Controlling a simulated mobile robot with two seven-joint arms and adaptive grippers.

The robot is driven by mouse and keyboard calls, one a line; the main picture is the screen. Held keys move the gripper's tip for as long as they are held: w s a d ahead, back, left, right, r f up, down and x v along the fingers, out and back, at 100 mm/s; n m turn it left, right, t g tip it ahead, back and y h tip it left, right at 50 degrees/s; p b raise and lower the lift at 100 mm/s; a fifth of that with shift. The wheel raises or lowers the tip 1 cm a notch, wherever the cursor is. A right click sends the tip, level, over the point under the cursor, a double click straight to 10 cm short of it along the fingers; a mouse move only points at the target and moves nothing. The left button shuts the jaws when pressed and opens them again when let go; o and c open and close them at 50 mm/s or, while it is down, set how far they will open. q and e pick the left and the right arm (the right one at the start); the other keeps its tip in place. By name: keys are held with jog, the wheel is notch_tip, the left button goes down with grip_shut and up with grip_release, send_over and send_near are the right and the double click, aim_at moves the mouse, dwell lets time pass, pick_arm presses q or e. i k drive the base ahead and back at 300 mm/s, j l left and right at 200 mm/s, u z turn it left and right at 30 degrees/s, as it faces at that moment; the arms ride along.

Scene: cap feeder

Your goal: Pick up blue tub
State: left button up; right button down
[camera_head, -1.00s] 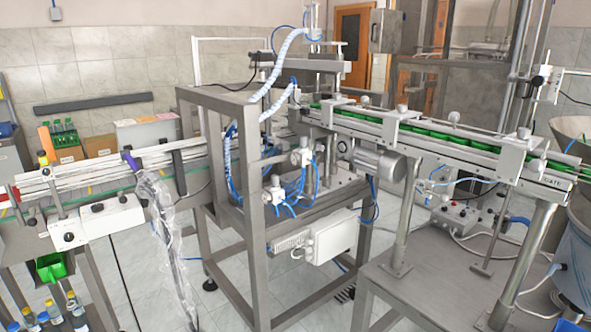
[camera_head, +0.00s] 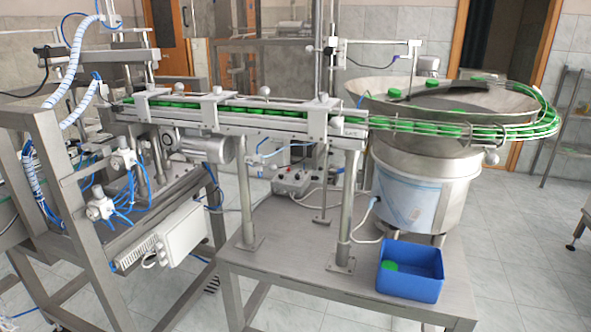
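A blue tub (camera_head: 412,286), open at the top, stands on the grey metal table at the lower right of the head view. A green cap (camera_head: 389,265) lies inside it. The tub stands in front of the large steel feeder bowl and near the table's front right part. Neither of my grippers shows in the head view.
The metal table (camera_head: 300,262) is mostly bare to the left of the tub. Above it runs a conveyor (camera_head: 235,118) with green caps, leading to the round feeder bowl (camera_head: 448,105). A steel machine frame (camera_head: 75,235) stands at the left. Tiled floor is free at the right.

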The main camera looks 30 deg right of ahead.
aim_at(409, 270)
jog(key=z, duration=1.9)
jog(key=i+j, duration=0.05)
